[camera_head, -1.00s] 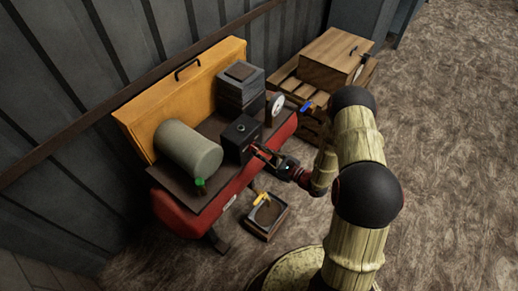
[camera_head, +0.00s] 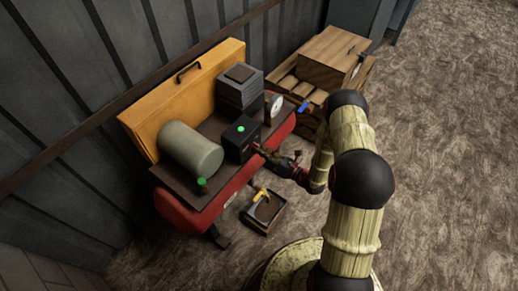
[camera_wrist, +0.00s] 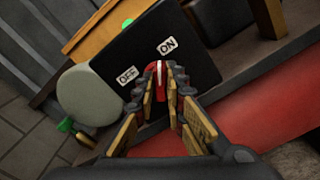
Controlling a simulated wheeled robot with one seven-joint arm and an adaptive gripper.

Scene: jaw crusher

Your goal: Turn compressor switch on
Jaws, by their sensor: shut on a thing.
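The compressor's black switch box (camera_head: 236,149) stands on the dark top of the red compressor (camera_head: 232,186). In the wrist view the box (camera_wrist: 128,58) shows OFF and ON labels on its face. Its red switch lever (camera_wrist: 160,72) points up, closer to the ON label. My gripper (camera_wrist: 164,86) is at the box's front with its fingertips on both sides of the lever, shut on it. In the head view my gripper (camera_head: 260,151) touches the box front and hides the lever. A lamp (camera_head: 240,129) on the box's top glows green.
A grey-green cylinder (camera_head: 190,148) with a green knob (camera_head: 201,183) lies left of the box. An open tray (camera_head: 262,229) holding a yellow-handled tool sits on the floor below. A wooden box (camera_head: 332,62) stands at the back right.

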